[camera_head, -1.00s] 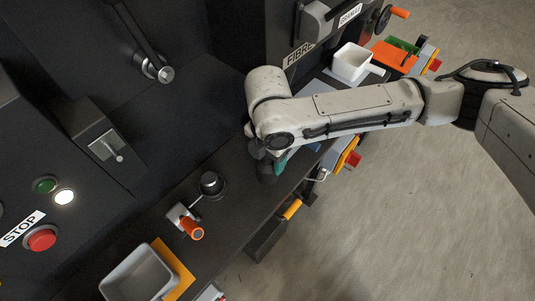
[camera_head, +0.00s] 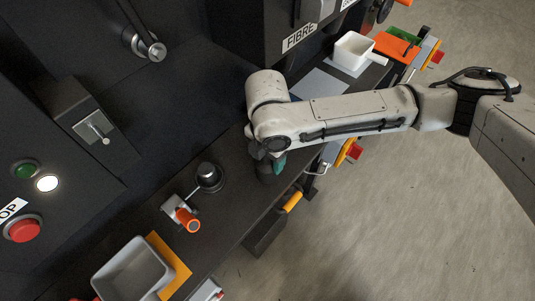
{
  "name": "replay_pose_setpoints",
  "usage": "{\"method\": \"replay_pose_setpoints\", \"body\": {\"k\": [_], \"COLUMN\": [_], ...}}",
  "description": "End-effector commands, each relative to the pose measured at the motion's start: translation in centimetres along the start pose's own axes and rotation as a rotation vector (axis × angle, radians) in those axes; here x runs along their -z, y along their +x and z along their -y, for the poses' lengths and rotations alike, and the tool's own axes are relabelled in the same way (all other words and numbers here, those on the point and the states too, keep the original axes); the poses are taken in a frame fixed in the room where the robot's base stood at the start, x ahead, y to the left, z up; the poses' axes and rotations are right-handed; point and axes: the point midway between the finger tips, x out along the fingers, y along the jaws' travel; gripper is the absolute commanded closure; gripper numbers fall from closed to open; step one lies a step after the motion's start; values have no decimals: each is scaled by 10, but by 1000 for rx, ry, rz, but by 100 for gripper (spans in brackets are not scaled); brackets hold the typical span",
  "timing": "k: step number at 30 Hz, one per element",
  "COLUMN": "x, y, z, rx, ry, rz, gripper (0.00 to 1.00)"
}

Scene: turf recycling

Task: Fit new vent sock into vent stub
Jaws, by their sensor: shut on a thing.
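My gripper (camera_head: 268,165) points down over the front edge of the dark bench, mostly hidden under my pale wrist. A small teal piece (camera_head: 280,163) shows at its right side and looks like the new vent sock in its grip; its far side is hidden. A black round knob-like fitting (camera_head: 209,174) on a round base stands on the bench, left of my gripper and apart from it. I cannot tell whether this is the vent stub or whether the stub is hidden beneath my gripper.
A grey bin (camera_head: 132,269) sits at the lower left and a white tray (camera_head: 353,50) at the upper right. An orange-handled part (camera_head: 292,202) juts from the bench front. The floor at right is clear.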

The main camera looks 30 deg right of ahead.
Motion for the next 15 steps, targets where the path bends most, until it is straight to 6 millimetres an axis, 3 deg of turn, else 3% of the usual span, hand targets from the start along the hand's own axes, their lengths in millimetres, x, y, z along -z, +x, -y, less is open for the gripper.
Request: {"method": "replay_pose_setpoints", "body": {"k": [9,10,15], "x": [0,0,0], "y": [1,1,1], "z": [0,0,0], "rx": [0,0,0], "ry": [0,0,0], "rz": [0,0,0], "gripper": [74,34,18]}}
